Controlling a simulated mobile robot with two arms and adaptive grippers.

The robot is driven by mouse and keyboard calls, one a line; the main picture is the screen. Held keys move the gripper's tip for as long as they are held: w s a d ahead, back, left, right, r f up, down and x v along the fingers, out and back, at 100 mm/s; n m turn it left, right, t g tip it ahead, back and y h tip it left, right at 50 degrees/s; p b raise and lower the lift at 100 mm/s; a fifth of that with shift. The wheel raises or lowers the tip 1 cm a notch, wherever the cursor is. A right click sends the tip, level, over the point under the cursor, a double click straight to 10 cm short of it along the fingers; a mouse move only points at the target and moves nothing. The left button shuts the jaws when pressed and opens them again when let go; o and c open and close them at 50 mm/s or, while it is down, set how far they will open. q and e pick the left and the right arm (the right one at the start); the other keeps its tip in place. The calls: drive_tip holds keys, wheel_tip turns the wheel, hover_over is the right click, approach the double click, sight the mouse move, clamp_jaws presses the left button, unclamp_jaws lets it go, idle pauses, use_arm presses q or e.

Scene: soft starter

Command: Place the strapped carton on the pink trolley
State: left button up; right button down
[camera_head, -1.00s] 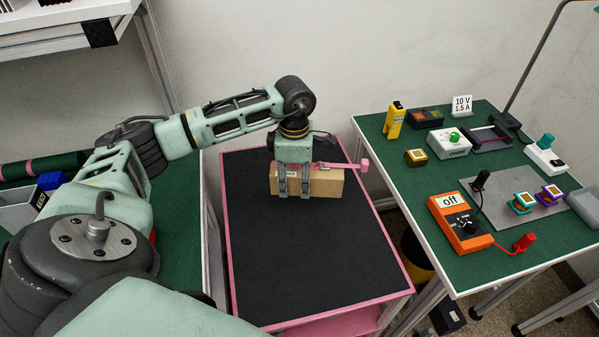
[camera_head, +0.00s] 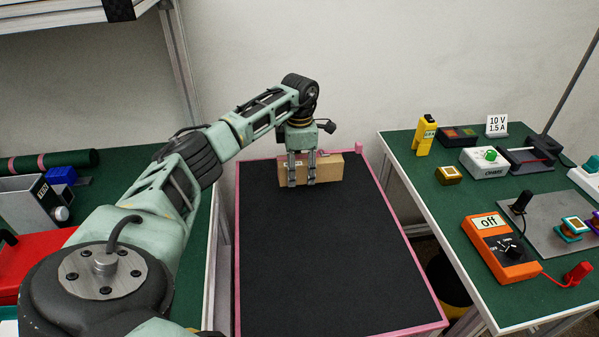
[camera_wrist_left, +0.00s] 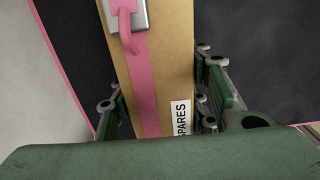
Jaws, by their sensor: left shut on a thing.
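The strapped carton (camera_head: 329,168) is a brown box at the back of the pink trolley. In the left wrist view the carton (camera_wrist_left: 172,60) shows a pink strap, a grey buckle and a "SPARES" label. The pink trolley (camera_head: 325,255) has a black top and a pink rim. My left gripper (camera_head: 301,181) points down and is shut on the carton, with its fingers on both sides in the wrist view. The carton is over the black top near the back rim. I cannot tell whether its underside touches. My right gripper is not in view.
A green bench (camera_head: 445,230) on the right holds an orange meter (camera_head: 497,250), a yellow device (camera_head: 426,135) and other electrical parts. A green bench on the left holds a red case (camera_head: 35,262) and a grey bin (camera_head: 28,203). The trolley's middle and front are bare.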

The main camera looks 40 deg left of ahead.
use_arm(q)
drive_tip(key=shift+f+b, duration=1.6)
drive_tip(key=shift+f, duration=0.45)
drive_tip(key=shift+f, duration=0.15)
drive_tip(key=o, duration=1.4)
drive_tip(key=shift+r, duration=0.25)
wheel_tip(320, 180, up, 12)
drive_tip(key=shift+f+b, duration=0.1)
drive_tip(key=shift+b, duration=0.3)
